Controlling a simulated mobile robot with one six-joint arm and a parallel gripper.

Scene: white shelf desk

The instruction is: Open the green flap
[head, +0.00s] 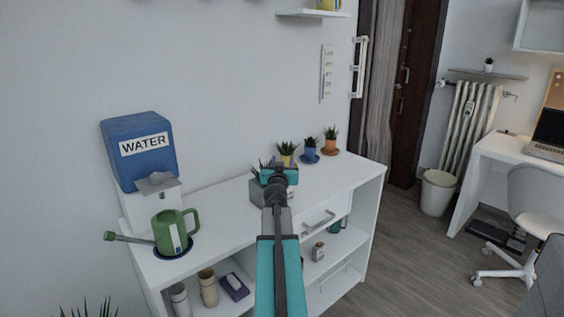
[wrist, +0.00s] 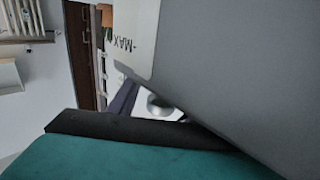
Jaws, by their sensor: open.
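I cannot make out a green flap in either view. In the head view my gripper (head: 279,174) is a teal and dark shape over the middle of the white shelf desk (head: 225,222). It overlaps a grey box (head: 259,194) and hides part of it. The wrist view shows a teal finger with a dark edge (wrist: 150,150) at the bottom, close to a large grey surface (wrist: 240,70) with a white label reading "MAX" (wrist: 136,35). The jaws are open, and I see nothing held between them.
A green watering can (head: 172,232) stands below a blue WATER dispenser (head: 141,150) at the left. Small potted plants (head: 310,148) line the back right of the desktop. Free floor (head: 415,240) lies to the right.

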